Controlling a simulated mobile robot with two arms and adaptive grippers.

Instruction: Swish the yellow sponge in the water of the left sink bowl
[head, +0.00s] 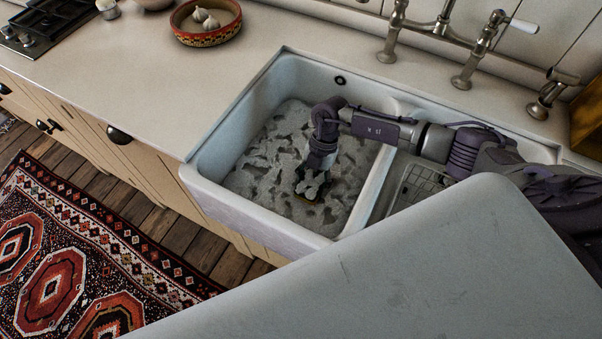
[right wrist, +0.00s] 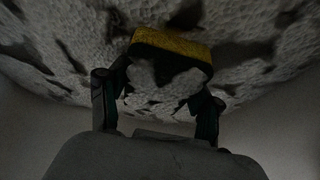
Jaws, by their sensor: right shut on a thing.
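The left sink bowl (head: 215,152) is white and holds water covered with patchy grey-white foam (head: 255,190). My right gripper (head: 312,185) reaches down into this bowl from the right, its fingers at the foam. In the right wrist view my right gripper (right wrist: 160,100) is shut on the yellow sponge (right wrist: 172,43), with one finger at each side of it. The sponge's yellow edge shows, and foam hides part of its dark face. In the head view the sponge is mostly hidden by foam and the gripper. My left gripper is not in view.
A divider (head: 372,188) separates the foamy bowl from the right bowl, where a wire rack (head: 425,182) shows. A patterned bowl with garlic (head: 205,38) sits on the counter (head: 150,80), which is otherwise clear near the sink.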

